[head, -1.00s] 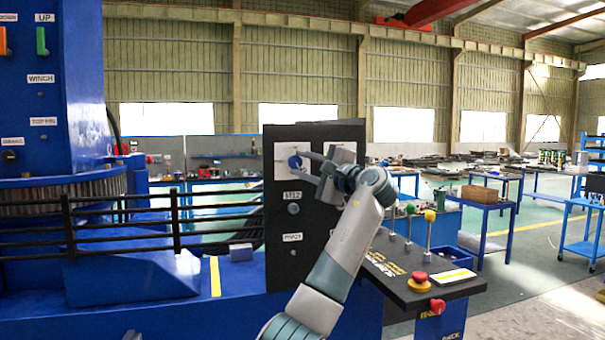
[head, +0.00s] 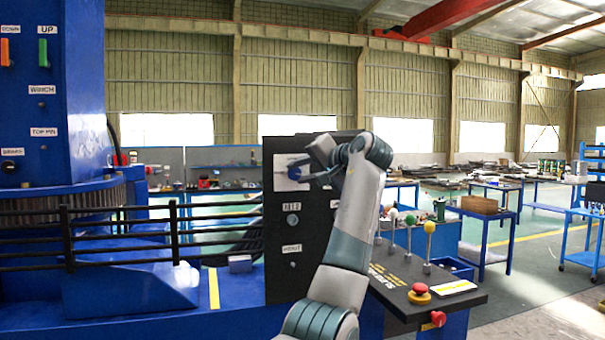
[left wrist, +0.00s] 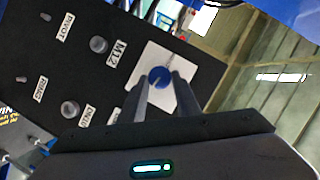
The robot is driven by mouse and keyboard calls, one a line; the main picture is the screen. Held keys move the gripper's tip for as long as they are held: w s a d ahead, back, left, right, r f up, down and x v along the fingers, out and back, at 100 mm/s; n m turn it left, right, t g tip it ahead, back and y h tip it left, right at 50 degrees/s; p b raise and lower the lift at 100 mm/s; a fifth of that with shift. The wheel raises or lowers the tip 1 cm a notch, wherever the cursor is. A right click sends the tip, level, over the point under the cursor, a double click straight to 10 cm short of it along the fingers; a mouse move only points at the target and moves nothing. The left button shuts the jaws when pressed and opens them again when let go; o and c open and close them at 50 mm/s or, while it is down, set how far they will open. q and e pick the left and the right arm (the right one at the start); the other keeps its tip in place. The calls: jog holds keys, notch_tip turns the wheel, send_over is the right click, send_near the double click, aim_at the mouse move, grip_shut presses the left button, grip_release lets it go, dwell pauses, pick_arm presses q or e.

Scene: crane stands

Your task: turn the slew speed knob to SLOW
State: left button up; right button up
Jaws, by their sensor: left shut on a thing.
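The slew speed knob is a round blue knob (left wrist: 161,78) on a white square plate (left wrist: 150,65) on the dark panel. In the head view, the plate (head: 282,184) is near the panel's upper left, and the blue knob (head: 294,173) is partly hidden by my left gripper (head: 300,174). In the left wrist view, the two fingers of my left gripper (left wrist: 160,85) reach the knob, one on each side, and are shut on it. No SLOW lettering is readable, so I cannot tell the knob's setting. My right gripper is not in view.
The dark panel (head: 276,265) has more small knobs and labels below. A sloped console (head: 440,300) with ball-topped levers (head: 429,228) and red buttons (head: 419,291) stands to the right, partly behind my arm. Black railings (head: 120,255) run at left.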

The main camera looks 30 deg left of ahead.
pick_arm(q)
jog(key=shift+f+n+h, duration=0.15)
jog(key=shift+n+h, duration=0.15)
jog(key=shift+n, duration=0.3)
jog(key=o, duration=1)
jog(key=shift+a, duration=0.1)
jog(key=shift+s, duration=0.1)
